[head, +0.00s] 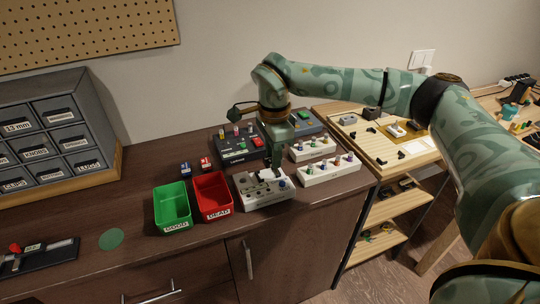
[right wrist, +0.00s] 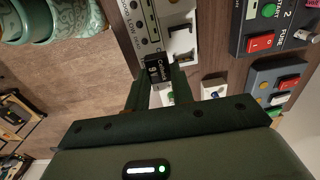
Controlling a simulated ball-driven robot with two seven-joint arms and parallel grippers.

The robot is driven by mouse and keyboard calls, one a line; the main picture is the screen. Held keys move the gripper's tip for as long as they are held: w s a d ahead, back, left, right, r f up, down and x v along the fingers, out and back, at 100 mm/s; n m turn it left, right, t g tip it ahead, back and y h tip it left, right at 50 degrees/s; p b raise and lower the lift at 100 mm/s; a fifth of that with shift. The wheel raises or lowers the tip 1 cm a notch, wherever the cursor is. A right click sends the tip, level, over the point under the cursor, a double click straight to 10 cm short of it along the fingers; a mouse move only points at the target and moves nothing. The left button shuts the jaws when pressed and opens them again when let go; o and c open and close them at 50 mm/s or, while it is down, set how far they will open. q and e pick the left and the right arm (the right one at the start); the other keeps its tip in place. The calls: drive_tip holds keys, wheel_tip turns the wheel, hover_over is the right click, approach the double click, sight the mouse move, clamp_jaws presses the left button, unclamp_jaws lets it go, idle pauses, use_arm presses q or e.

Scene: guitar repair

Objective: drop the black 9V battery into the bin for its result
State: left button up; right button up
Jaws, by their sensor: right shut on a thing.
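My right gripper (head: 276,172) is over the right part of a pale tester box (head: 262,202). In the right wrist view my right gripper (right wrist: 158,84) is shut on the black 9V battery (right wrist: 157,68), at the tester (right wrist: 146,25). I cannot tell whether the battery touches the tester, and I cannot read a result on it. The green bin (head: 171,226), labelled GOOD, and the red bin (head: 216,213), labelled DEAD, stand side by side left of the tester. Both look empty. My left gripper is out of view.
A blue battery (head: 185,168) and a red one (head: 205,163) stand behind the bins. Pedals (head: 238,147) and pale racks of knobs (head: 330,171) stand behind and right of the tester. A drawer cabinet (head: 57,130) is at left. The counter is clear around the green disc (head: 111,239).

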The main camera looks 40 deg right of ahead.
use_arm(q)
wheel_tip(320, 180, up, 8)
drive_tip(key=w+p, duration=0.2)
drive_tip(key=p, duration=0.5)
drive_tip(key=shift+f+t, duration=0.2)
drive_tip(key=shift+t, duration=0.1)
use_arm(e)
drive_tip(key=s+a+r, duration=0.2)
drive_tip(key=s+r, duration=0.7)
drive_tip(key=s, duration=0.1)
drive_tip(key=shift+r, duration=0.2)
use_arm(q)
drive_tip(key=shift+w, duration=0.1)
use_arm(e)
drive_tip(key=shift+f, duration=0.1)
